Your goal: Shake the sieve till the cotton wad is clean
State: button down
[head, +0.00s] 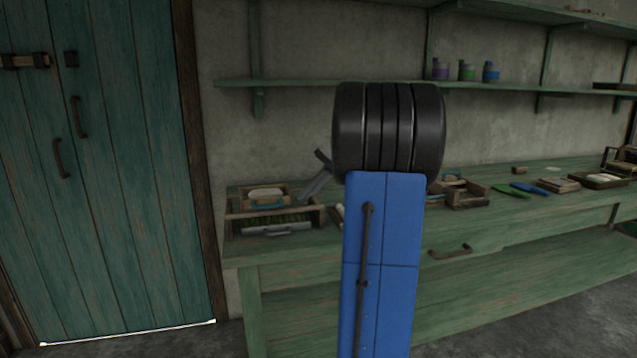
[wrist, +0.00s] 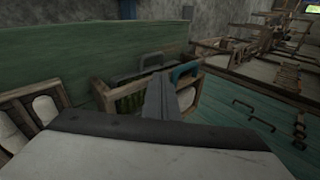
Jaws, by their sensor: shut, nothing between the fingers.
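A small wooden frame with a blue handle, which looks like the sieve (head: 284,190), sits at the left end of the green bench. The white cotton wad (head: 266,194) lies in it. In the wrist view the blue handle of the sieve (wrist: 184,71) shows beyond my fingers, with a pale patch below it that may be the wad. I cannot tell how clean the wad is. My gripper (head: 304,197) is shut and empty, just right of the sieve in the head view, pointing down-left. The fingers (wrist: 160,82) cover part of the sieve in the wrist view.
Another wooden tray (head: 470,198) is right of my arm. The green bench (head: 560,210) has a drawer handle. Shelves (head: 300,84) hang above; a green door (head: 110,170) stands left.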

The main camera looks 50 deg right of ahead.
aim_at(282, 204)
jog(key=shift+w+a+f, duration=0.25)
jog(key=shift+w+a, duration=0.45)
jog(key=shift+a, duration=0.15)
jog(key=shift+w+a+f, duration=0.2)
jog(key=shift+w+a, duration=0.5)
jog(key=shift+a, duration=0.15)
jog(key=shift+a, duration=0.1)
jog(key=shift+w+a, duration=0.4)
jog(key=shift+a, duration=0.1)
